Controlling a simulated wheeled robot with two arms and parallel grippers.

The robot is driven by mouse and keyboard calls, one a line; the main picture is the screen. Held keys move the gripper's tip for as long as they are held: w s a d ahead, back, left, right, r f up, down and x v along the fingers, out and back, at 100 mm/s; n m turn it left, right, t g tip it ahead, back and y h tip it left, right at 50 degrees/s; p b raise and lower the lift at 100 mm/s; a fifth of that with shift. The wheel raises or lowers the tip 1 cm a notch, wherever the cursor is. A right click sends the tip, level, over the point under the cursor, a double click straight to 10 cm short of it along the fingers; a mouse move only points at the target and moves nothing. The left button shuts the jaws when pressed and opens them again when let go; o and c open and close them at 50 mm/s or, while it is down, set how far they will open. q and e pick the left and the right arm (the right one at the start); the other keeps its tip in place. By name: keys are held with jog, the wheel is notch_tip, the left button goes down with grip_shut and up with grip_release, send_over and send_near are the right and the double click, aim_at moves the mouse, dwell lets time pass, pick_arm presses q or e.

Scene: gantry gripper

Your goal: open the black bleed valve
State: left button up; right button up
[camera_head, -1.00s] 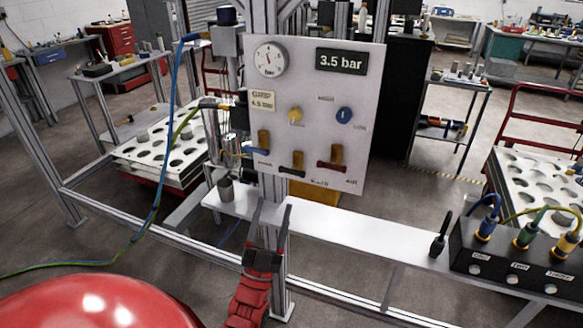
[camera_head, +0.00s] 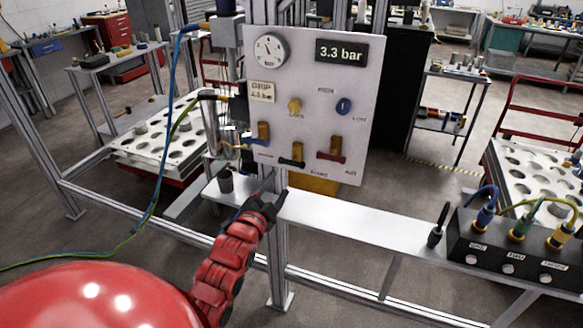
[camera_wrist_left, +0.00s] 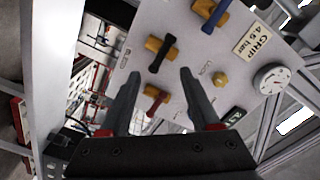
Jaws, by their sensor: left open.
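The black bleed valve lever (camera_head: 292,161) lies nearly level across its brass body, low on the white panel between a blue lever and a red lever. My left gripper (camera_head: 275,188) is open and empty, just below the panel's bottom edge and below the black lever. In the left wrist view the black lever (camera_wrist_left: 162,52) shows beyond the gap between the two fingertips (camera_wrist_left: 157,74), apart from both. The red lever (camera_wrist_left: 155,103) also shows between the fingers there. My right gripper is not in view.
The panel (camera_head: 375,110) carries a round gauge (camera_head: 271,50), a readout of 3.3 bar (camera_head: 341,51), a yellow knob and a blue knob (camera_head: 343,106). A white shelf (camera_head: 350,222) runs below it. A small cup (camera_head: 225,181) and an upright metal post (camera_head: 279,260) are near my gripper.

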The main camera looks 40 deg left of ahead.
aim_at(291, 162)
pick_arm(q)
jog(key=p+x, duration=0.2)
jog(key=x, duration=0.8)
jog(key=shift+a+r, duration=0.15)
jog(key=shift+r, duration=0.05)
jog(key=shift+w+a+f+p, duration=0.1)
jog(key=shift+w+f+p, duration=0.05)
jog(key=shift+w+p, duration=0.2)
grip_shut()
